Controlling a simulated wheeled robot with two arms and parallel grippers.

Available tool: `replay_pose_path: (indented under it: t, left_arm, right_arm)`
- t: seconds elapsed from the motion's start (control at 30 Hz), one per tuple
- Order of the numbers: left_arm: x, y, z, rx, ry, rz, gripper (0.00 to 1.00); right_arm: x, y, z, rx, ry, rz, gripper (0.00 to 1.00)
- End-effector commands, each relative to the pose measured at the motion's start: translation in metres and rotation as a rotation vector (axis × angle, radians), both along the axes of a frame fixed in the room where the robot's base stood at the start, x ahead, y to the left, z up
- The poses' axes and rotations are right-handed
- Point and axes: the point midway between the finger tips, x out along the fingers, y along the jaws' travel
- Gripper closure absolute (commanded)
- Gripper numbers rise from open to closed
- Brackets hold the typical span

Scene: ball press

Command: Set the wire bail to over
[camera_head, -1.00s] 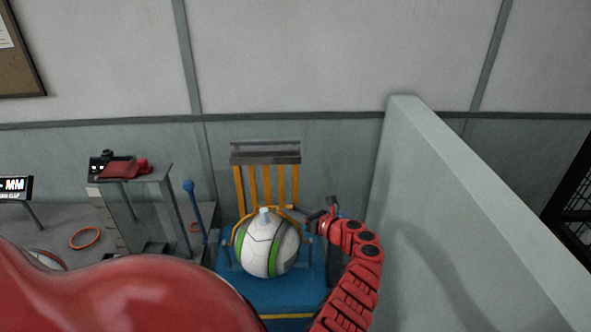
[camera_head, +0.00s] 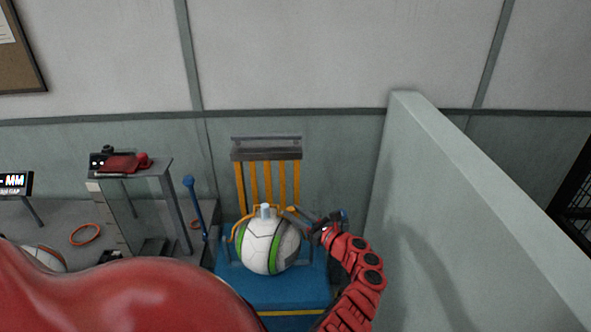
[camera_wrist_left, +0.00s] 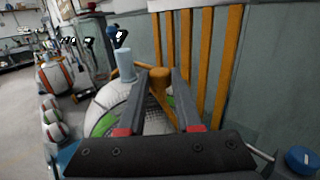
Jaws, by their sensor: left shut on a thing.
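The wire bail is an orange hoop (camera_head: 238,229) arching at the back of a white, green and grey ball (camera_head: 262,250). Its orange handle (camera_wrist_left: 159,86) stands between my left fingers in the left wrist view. My left gripper (camera_head: 291,215) is shut on that handle, above the ball's upper right side. A pale blue stem (camera_head: 265,210) stands on top of the ball and also shows in the left wrist view (camera_wrist_left: 125,66), left of the fingers. The far part of the bail is partly hidden by the stem and gripper. My right gripper is not in view.
The ball sits on a blue base (camera_head: 290,293) before an orange slatted back (camera_head: 268,185). A blue lever (camera_head: 194,210) and a clear-sided stand (camera_head: 130,205) are at left. A pale partition (camera_head: 450,190) limits room at right.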

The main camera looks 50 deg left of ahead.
Motion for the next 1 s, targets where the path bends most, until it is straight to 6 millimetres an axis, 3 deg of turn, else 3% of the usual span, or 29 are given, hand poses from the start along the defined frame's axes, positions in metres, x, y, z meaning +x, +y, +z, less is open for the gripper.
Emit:
replay_pose_path:
  t: [0.07,0.1,0.23,0.67,0.77,1.0]
  left_arm:
    - [-0.001,0.0,-0.001,-0.002,0.002,0.002,1.0]
    - [-0.001,0.0,-0.001,-0.002,0.001,0.002,0.61]
    - [-0.001,0.0,-0.001,-0.002,0.002,0.002,0.38]
    - [0.001,-0.009,-0.002,0.001,0.001,0.0,0.36]
    - [0.002,-0.026,-0.003,0.0,0.0,-0.003,0.36]
    - [0.008,-0.09,-0.007,-0.002,-0.002,-0.004,0.36]
  right_arm:
    - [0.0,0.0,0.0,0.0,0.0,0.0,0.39]
    - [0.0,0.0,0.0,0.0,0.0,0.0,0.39]
    - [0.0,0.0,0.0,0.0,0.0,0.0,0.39]
    - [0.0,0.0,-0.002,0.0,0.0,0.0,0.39]
    - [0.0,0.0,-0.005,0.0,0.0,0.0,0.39]
    - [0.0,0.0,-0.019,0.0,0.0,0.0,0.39]
